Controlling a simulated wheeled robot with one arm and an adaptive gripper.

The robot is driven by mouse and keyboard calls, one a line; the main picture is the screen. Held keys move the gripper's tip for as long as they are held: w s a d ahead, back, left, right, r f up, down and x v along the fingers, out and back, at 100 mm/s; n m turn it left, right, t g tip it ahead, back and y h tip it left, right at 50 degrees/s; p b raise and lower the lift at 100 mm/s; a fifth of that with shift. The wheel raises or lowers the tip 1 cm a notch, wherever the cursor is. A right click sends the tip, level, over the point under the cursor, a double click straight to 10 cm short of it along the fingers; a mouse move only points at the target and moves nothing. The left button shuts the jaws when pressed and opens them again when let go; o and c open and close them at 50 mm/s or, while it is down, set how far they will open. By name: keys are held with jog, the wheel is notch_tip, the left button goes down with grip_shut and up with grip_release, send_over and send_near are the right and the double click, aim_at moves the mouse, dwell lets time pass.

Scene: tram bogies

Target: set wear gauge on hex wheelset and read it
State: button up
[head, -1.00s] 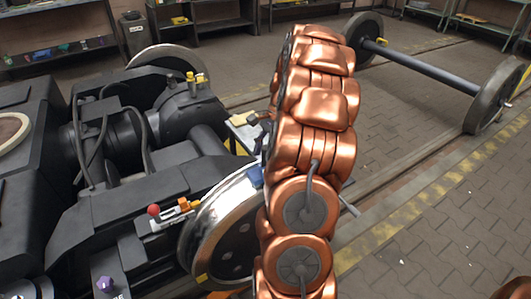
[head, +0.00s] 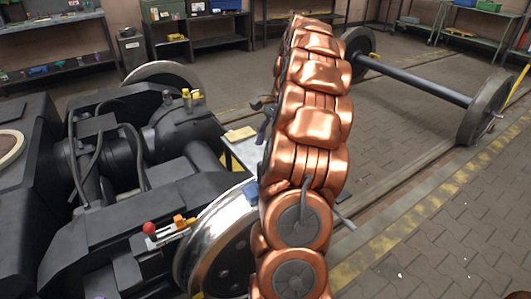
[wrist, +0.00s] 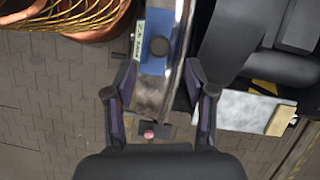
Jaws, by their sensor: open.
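A blue block with a dark round knob and a pale label, likely the wear gauge (wrist: 153,61), sits on the shiny wheel rim in the wrist view. It also shows in the head view (head: 251,189), partly behind my copper arm. The bogie wheel (head: 205,240) under it is bright steel; my arm hides its right part. My gripper (wrist: 160,66) is open and empty, its dark fingers on either side of the rim in the picture, near the block's lower end. I cannot tell the height between them. No hex mark is readable on the wheel.
The black bogie (head: 115,225) fills the left, with a red ball knob (head: 149,228) on it. A pale table (head: 243,152) with a yellow block (head: 240,133) stands behind the wheel. A loose wheelset (head: 420,80) lies at upper right. Paved floor at right is clear.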

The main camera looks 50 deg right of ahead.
jog(key=shift+v, duration=1.7)
jog(key=s+a+n+g+h, duration=0.15)
jog(key=a+n, duration=0.85)
jog(key=a, duration=1.6)
jog(key=s+a+f+n+g+h, duration=0.1)
jog(key=s+a+f+n, duration=0.2)
jog(key=s, duration=0.6)
jog(key=s+a+f+n+h, duration=0.2)
jog(key=s+a+f+n, duration=0.2)
jog(key=s+a+n, duration=0.2)
jog(key=s+a, duration=0.2)
jog(key=s, duration=0.1)
jog(key=shift+a+f+g, duration=0.2)
jog(key=shift+f+g, duration=0.05)
jog(key=shift+g, duration=0.1)
jog(key=shift+s, duration=0.1)
